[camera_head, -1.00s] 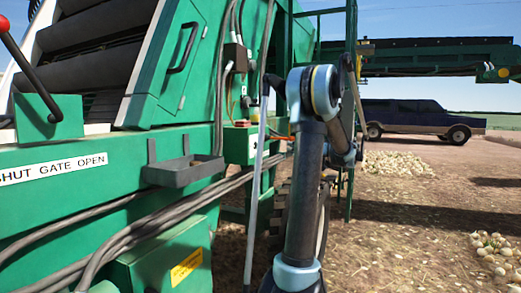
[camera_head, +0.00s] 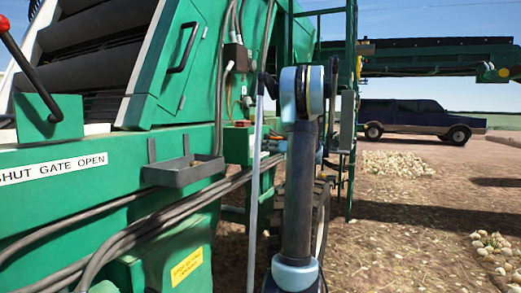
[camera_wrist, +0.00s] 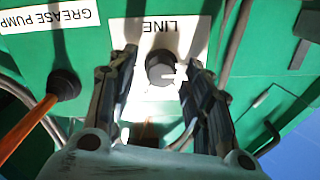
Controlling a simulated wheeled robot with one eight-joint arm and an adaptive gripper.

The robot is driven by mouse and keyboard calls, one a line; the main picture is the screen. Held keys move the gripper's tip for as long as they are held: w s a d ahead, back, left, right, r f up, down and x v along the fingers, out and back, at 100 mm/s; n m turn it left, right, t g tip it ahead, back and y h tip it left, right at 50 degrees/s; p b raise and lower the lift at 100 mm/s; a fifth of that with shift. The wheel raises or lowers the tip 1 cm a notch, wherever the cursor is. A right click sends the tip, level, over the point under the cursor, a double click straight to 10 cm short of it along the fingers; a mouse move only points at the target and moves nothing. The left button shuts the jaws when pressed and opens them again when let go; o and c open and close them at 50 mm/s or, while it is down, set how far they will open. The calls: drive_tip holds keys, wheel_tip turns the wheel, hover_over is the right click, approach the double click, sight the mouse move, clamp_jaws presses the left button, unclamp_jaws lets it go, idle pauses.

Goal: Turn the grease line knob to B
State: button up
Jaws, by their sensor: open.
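The black round knob (camera_wrist: 161,69) with a white pointer mark shows in the wrist view, on a white plate (camera_wrist: 150,104) reading LINE upside down. The pointer points to the right in that view. The position letters cannot be read. My gripper (camera_wrist: 159,64) is open, with one finger on either side of the knob; I cannot tell whether either finger touches it. In the head view my arm stands in front of the machine, and the knob and gripper cannot be made out.
A GREASE PUMP label (camera_wrist: 48,17) and a black-ended lever with an orange handle (camera_wrist: 64,86) lie left of the knob. In the head view, hoses (camera_head: 130,232), a grey tray (camera_head: 184,172) and a red-knobbed lever (camera_head: 22,72) are on the green machine. Open ground lies right.

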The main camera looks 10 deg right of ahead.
drive_tip(key=shift+w+a, duration=0.35)
drive_tip(key=shift+a, duration=0.25)
drive_tip(key=shift+c, duration=0.6)
drive_tip(key=c, duration=0.9)
drive_tip(key=shift+c, duration=0.2)
drive_tip(key=shift+d+m, duration=0.1)
drive_tip(key=shift+m, duration=0.4)
drive_tip(key=shift+f+m, duration=0.2)
drive_tip(key=shift+m, duration=11.2)
